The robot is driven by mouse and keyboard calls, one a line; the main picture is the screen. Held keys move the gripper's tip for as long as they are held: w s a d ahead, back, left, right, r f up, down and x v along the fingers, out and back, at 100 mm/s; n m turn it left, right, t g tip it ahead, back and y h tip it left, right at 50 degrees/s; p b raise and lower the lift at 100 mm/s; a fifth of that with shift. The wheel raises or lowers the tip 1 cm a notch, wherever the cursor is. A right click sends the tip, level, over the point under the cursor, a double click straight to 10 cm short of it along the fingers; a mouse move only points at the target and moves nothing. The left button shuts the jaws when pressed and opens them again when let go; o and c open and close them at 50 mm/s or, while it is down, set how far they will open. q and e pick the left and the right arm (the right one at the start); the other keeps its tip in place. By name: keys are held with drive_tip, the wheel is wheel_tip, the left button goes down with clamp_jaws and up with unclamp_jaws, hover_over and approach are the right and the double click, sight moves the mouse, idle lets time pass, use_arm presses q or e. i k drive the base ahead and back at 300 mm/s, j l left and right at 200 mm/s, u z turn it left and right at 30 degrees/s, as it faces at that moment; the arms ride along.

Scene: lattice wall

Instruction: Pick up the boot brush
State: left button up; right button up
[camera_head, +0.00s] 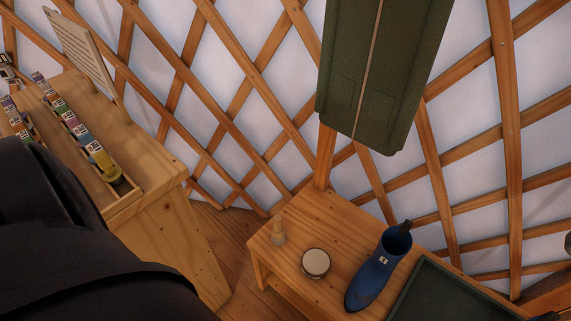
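Neither of my grippers is in view. A large black part, likely my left arm, fills the lower left.
The low wooden bench (292,208) also bears a dark green tray (432,294) at right. A green garment (375,75) hangs above it against the lattice wall. A wooden table (150,160) at left holds a row of small labelled items. Floor shows between the two.

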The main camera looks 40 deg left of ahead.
sight(277, 232)
drive_tip(key=k+j+u, duration=0.1)
drive_tip(key=j+u, duration=0.15)
drive_tip(key=u, duration=0.2)
drive_tip(key=j+u, duration=0.25)
drive_tip(key=u, duration=0.2)
